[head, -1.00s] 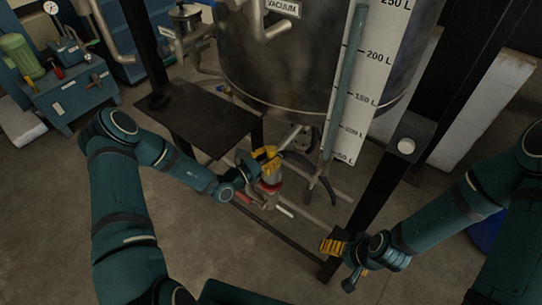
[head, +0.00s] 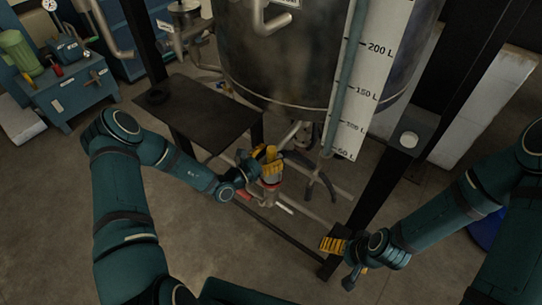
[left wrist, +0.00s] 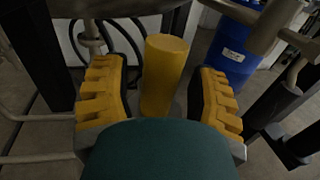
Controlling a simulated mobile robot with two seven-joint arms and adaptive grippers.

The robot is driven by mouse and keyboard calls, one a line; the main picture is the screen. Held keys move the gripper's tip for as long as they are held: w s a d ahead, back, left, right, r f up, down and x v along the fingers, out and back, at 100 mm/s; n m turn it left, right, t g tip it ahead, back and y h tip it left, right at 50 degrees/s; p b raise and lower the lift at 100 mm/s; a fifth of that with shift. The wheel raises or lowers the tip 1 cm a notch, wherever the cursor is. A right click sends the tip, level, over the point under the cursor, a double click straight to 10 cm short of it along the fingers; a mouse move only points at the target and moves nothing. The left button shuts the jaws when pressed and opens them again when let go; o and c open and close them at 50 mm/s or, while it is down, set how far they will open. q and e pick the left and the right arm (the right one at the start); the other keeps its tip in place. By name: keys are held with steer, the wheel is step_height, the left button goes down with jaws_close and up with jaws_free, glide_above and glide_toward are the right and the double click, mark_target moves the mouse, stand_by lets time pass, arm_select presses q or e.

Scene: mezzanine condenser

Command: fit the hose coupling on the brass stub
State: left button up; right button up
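My left gripper (head: 266,158) is over the pipework below the tank. In the left wrist view its yellow fingers (left wrist: 164,100) stand apart, with a smooth yellow cylinder (left wrist: 165,75) between them. A narrow gap shows on each side of it. This cylinder may be the hose coupling; its lower part is hidden behind my gripper body. Under the gripper in the head view is a pipe fitting with a red collar (head: 271,184). I cannot pick out the brass stub. My right gripper (head: 334,245) is low at the right, away from the fitting; its finger gap is unclear.
The steel tank (head: 275,75) hangs above the work area. A dark hose (head: 318,170) curves down to the right of my left gripper. A dark platform (head: 205,115) and a black post (head: 385,185) flank it. A blue drum (left wrist: 228,55) stands behind in the wrist view.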

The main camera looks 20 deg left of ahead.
arm_select(q)
steer(key=shift+s+a, duration=0.1)
steer(key=v, duration=1.1)
steer(key=shift+s+a, duration=0.25)
steer(key=shift+s, duration=0.05)
